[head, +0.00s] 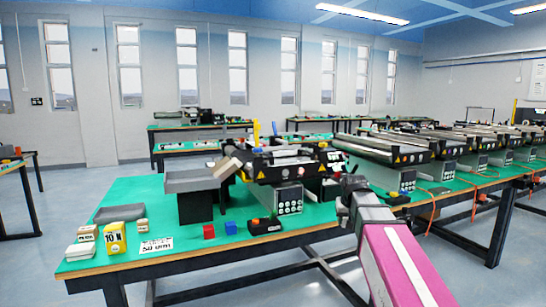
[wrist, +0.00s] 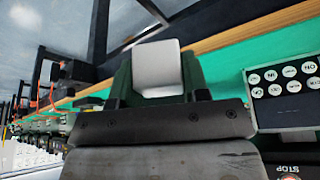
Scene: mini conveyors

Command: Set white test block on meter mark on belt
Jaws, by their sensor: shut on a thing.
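The white test block (wrist: 158,70) shows in the wrist view between the dark fingers of my gripper (wrist: 158,62), which is shut on it. In the head view my gripper (head: 350,187) is at the right end of the nearest mini conveyor (head: 290,170), near its control box. The block cannot be made out clearly there. The belt (head: 288,153) lies along the top of this conveyor, partly hidden by its frame and guards. I cannot make out the meter mark on it.
The green table (head: 150,240) holds a grey tray (head: 190,180), a yellow 10 N box (head: 115,237), a red cube (head: 209,231), a blue cube (head: 231,228) and a printed card (head: 156,245). More conveyors (head: 385,148) stand to the right. A button panel (wrist: 284,90) is close in the wrist view.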

